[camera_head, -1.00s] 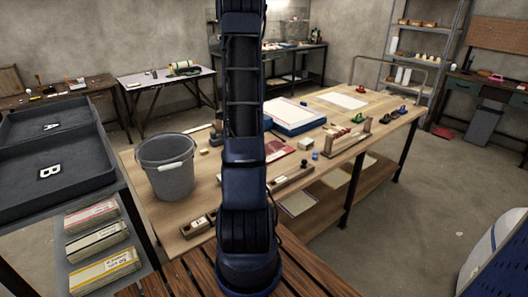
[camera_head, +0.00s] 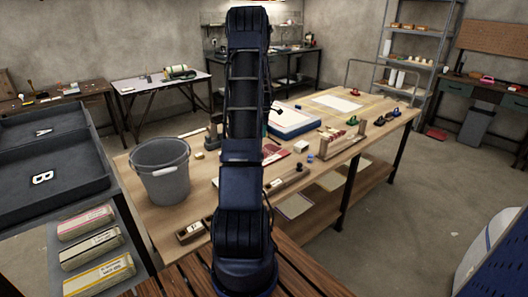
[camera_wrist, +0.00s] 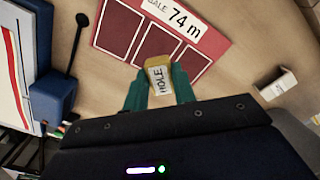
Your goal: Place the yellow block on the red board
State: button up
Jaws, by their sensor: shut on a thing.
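My gripper (camera_wrist: 160,88) is shut on the yellow block (camera_wrist: 158,64), which has a white label reading "HOLE". The block sits between two green fingertips in the wrist view. The red board (camera_wrist: 113,28) lies on the wooden table just beyond the fingers, with outlined panels and a white label reading "74 m". The block overlaps the board's near edge in this view; I cannot tell its height above it. In the head view, my arm hides part of the red board (camera_head: 274,152), and I cannot make out the gripper or the held block.
A grey bucket (camera_head: 160,172) stands on the table's left end. A blue-edged tray (camera_head: 293,120) lies behind the board. A small white box (camera_wrist: 277,84) is right of the board in the wrist view. A wooden rack (camera_head: 343,140) stands farther right.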

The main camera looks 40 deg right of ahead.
notch_tip(320, 180, down, 12)
jog(key=shift+r, duration=0.1)
dwell(0.5)
jog(key=o, duration=0.9)
jog(key=shift+o, duration=0.2)
